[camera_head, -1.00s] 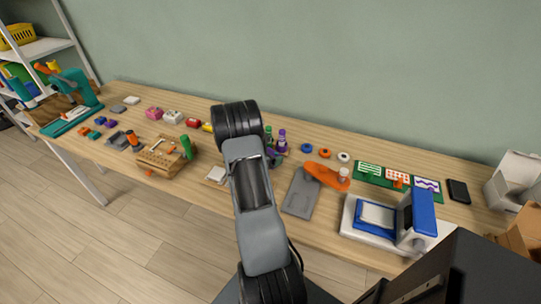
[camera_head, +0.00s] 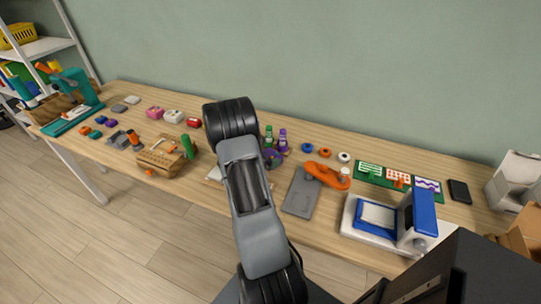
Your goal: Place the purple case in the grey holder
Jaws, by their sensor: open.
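A small purple block-like piece (camera_head: 111,123), which looks like the purple case, lies on the left part of the table beside small orange, green and blue pieces. A low grey open piece (camera_head: 118,140), which looks like the grey holder, sits just in front of it, with an orange-topped item against its right side. The purple piece is apart from the grey one. My arm rises through the middle of the picture, right of both. My gripper does not show; the arm hides whatever lies behind it.
A wooden block rack with a green cylinder (camera_head: 187,147) stands between these pieces and my arm. A teal press (camera_head: 75,90) is at the far left. Right of my arm are a grey plate (camera_head: 301,196), an orange tool (camera_head: 327,176) and a blue-and-white machine (camera_head: 420,215).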

